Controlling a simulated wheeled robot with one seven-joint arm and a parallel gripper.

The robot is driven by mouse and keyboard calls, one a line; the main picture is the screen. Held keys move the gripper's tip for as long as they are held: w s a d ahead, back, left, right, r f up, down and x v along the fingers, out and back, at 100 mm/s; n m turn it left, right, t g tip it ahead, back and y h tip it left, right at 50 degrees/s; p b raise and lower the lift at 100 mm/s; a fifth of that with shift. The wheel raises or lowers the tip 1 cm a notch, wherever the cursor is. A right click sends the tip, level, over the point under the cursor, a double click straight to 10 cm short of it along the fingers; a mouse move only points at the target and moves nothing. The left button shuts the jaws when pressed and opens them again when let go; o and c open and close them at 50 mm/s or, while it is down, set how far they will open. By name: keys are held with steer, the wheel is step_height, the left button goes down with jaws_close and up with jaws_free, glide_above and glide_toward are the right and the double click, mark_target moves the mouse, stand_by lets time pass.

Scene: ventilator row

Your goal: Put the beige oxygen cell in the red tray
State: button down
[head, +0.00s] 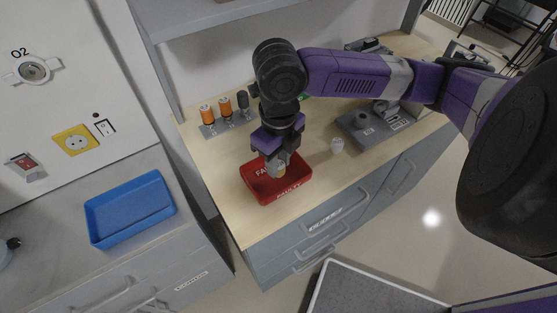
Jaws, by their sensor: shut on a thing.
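The red tray (292,194) sits on the light wood counter near its front edge and bears the word "FAULTY". My gripper (276,169) points down over the tray. It is shut on a small beige cell (281,171), which shows only in part between the fingers. I cannot tell whether the cell touches the tray floor. The fingers hide part of the tray and its label.
A grey rack (209,131) with orange cells and a dark one stands behind left. A blue tray (130,207) lies on the left counter. A shelf (215,17) hangs above.

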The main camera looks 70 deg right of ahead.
mark_target(279, 165)
steer(key=shift+f, duration=0.1)
steer(key=shift+f+b, duration=0.35)
steer(key=shift+b, duration=0.15)
steer(key=shift+f, duration=0.2)
steer(key=c, duration=1.1)
jaws_free()
steer(key=shift+r, duration=0.1)
steer(key=shift+r+p, duration=0.35)
steer(key=shift+r, duration=0.1)
step_height(279, 165, up, 12)
steer(key=shift+r+p, duration=0.1)
steer(key=shift+p, duration=0.25)
